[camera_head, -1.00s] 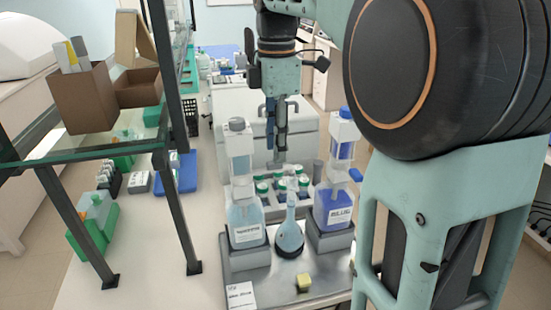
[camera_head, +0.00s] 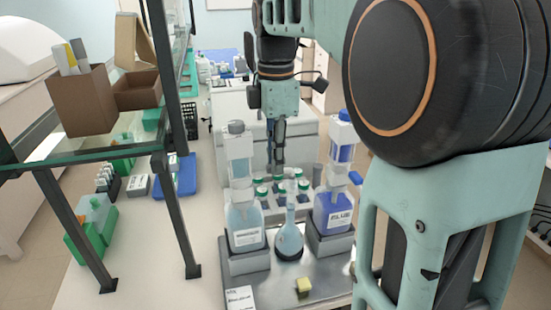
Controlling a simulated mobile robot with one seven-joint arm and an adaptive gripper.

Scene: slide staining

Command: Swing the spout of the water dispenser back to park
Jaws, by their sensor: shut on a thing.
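The water dispenser (camera_head: 240,150) is the clear-bodied pump with a grey cap, on a bottle of pale liquid (camera_head: 246,222) at the left of the steel tray. Its spout is too small and too hidden to make out clearly. My gripper (camera_head: 276,164) points down, right of the dispenser's upper body and above the flask neck in the picture. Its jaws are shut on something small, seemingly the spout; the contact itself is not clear. A round flask (camera_head: 289,238) of pale blue liquid stands upright between the two dispensers.
The blue dispenser (camera_head: 342,150) stands at the right, its bottle (camera_head: 334,207) labelled BLUE. Several green-capped vials (camera_head: 260,190) stand behind the flask. A yellow block (camera_head: 303,285) lies on the tray's (camera_head: 275,291) front. A shelf frame (camera_head: 180,215) stands at the left.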

